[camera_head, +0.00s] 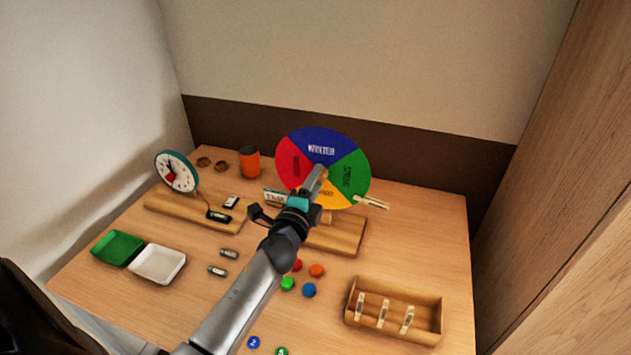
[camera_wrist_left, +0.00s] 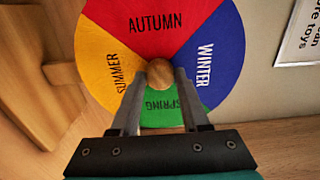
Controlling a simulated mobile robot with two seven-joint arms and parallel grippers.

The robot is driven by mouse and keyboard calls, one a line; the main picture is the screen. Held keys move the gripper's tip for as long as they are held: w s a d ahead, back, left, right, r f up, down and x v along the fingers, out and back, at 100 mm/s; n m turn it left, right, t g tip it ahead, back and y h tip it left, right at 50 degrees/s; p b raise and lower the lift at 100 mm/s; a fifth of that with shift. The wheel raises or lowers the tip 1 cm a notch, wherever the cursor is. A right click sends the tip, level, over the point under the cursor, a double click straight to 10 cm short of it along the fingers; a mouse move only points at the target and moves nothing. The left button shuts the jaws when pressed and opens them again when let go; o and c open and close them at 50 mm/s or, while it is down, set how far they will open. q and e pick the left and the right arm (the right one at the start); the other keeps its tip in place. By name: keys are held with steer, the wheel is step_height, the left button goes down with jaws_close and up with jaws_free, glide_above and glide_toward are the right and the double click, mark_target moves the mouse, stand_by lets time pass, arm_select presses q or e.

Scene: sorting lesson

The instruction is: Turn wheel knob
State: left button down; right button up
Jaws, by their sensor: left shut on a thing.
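The season wheel (camera_head: 320,143) stands upright at the back middle of the table, with blue WINTER at the top, green at the right, yellow at the bottom and red at the left. It fills much of the left wrist view (camera_wrist_left: 155,22). A round wooden knob (camera_wrist_left: 160,73) sits at its centre. My left gripper (camera_wrist_left: 157,80) is shut on the knob, one finger on each side of it. In the head view my left gripper (camera_head: 319,172) is in front of the wheel and hides the knob. My right gripper is not in view.
The wheel's wooden base (camera_head: 345,236) is under my arm. A clock (camera_head: 177,171), an orange cup (camera_head: 250,163), a green tray (camera_head: 117,248), a white tray (camera_head: 158,263) and a wooden box (camera_head: 392,310) with tags stand around.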

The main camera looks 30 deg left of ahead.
arm_select(q)
steer(key=shift+c, duration=1.9)
jaws_free()
steer(key=v, duration=1.5)
steer(key=shift+s+d, duration=0.1)
steer(key=shift+d, duration=0.05)
